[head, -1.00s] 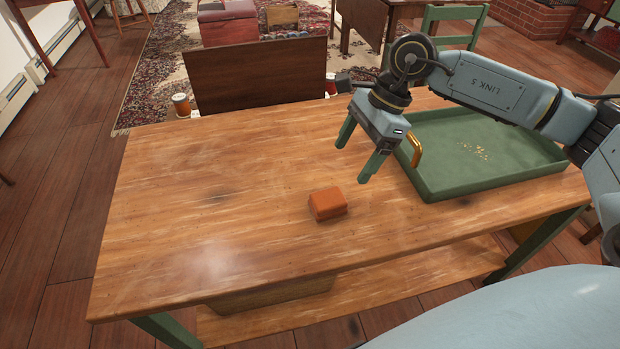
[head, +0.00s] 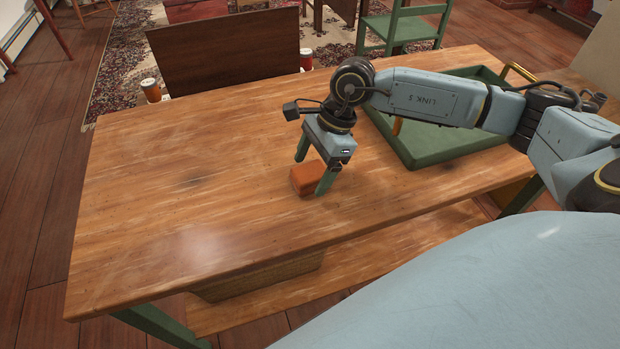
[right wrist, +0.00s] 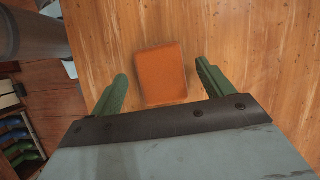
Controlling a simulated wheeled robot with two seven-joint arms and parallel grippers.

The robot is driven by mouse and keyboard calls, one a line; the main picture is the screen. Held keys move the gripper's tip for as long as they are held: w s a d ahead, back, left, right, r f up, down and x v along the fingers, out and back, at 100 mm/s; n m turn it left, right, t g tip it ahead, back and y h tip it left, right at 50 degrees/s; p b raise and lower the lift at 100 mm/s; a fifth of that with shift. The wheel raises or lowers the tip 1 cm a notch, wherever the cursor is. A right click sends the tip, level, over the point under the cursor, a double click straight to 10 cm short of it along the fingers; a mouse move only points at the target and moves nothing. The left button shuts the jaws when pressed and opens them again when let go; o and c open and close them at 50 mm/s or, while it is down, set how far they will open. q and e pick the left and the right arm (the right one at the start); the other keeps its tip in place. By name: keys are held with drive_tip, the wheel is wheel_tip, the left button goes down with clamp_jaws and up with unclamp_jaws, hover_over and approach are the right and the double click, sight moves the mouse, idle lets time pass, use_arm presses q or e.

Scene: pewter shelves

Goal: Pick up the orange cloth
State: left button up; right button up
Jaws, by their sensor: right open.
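The orange cloth (head: 306,180), a small folded block, lies on the wooden table (head: 180,210) near its middle. It also shows in the right wrist view (right wrist: 161,74), just beyond and between the two fingers. My right gripper (head: 312,174) is open, pointing down at the cloth, with one green finger behind it and one at its near right side. In the right wrist view the right gripper (right wrist: 160,85) has a finger on each side of the cloth with gaps between. Whether a finger touches it I cannot tell. My left gripper is not in view.
A green tray (head: 440,158) with a brass handle stands at the table's right, partly behind my right arm. The left half of the table is clear. A dark wooden panel (head: 228,50) stands beyond the far edge. A lower shelf (head: 350,264) runs below the table.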

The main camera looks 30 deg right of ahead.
sight(310, 172)
drive_tip(key=shift+x, duration=0.75)
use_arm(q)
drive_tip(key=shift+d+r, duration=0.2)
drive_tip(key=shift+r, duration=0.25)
use_arm(e)
drive_tip(key=c, duration=1.1)
drive_tip(key=shift+o, duration=0.2)
drive_tip(key=shift+r, duration=0.2)
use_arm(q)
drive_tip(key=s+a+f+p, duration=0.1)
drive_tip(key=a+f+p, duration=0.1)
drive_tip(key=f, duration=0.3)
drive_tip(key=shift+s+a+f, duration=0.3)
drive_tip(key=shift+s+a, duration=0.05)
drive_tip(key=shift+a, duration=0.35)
use_arm(e)
wheel_tip(310, 172, up, 10)
drive_tip(key=shift+f, duration=0.1)
